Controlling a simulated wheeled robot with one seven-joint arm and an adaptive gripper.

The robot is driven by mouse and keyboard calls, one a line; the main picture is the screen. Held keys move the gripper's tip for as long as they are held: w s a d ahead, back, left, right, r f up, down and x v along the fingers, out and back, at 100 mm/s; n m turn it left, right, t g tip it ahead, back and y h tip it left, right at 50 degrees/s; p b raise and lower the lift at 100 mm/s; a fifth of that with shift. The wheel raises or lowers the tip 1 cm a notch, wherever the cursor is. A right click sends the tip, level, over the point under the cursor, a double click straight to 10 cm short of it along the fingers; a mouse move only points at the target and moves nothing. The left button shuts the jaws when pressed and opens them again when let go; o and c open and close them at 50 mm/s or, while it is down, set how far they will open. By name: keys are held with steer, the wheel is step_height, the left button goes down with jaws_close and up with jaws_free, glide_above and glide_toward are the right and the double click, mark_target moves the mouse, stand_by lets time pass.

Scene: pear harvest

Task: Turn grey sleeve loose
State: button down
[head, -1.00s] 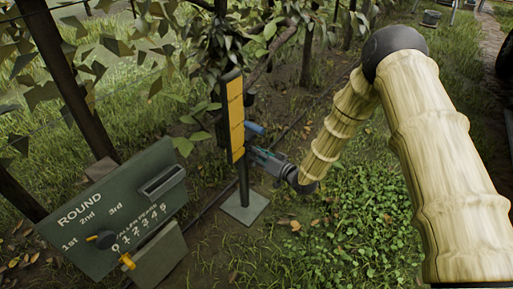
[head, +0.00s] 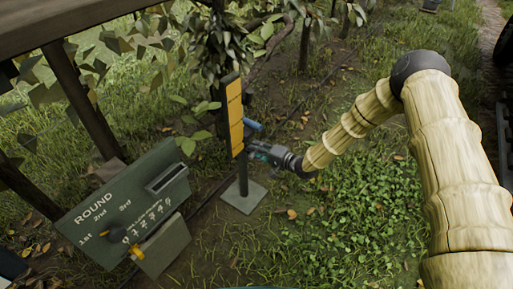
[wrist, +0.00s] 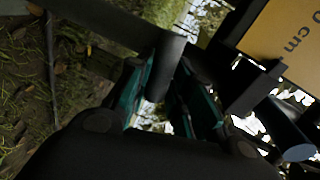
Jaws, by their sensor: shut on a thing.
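A dark post (head: 242,178) stands on a square grey foot and carries a yellow measuring board (head: 235,112). My gripper (head: 250,152) is at the right side of this post, below a blue rod (head: 252,125). In the wrist view, my gripper (wrist: 170,84) has its teal fingers on both sides of a grey cylinder (wrist: 165,68), which looks like the grey sleeve. The fingers are shut on it. The sleeve is too small to make out in the head view.
A green panel (head: 110,215) marked "ROUND", with a black knob and a yellow handle, stands at the lower left. A leafy tree (head: 220,40) and dark posts rise behind. Grass and low plants to the right of the post are open.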

steer(key=shift+d+f+m, duration=0.25)
steer(key=shift+f+m, duration=0.05)
steer(key=shift+m, duration=0.3)
steer(key=shift+s+a+f, duration=0.1)
steer(key=c, duration=1.3)
jaws_free()
steer(key=shift+a, duration=0.1)
steer(key=shift+s+d+r, duration=0.2)
steer(key=shift+d+r, duration=0.05)
steer(key=shift+d, duration=0.1)
steer(key=v, duration=1.1)
steer(key=shift+d, duration=0.15)
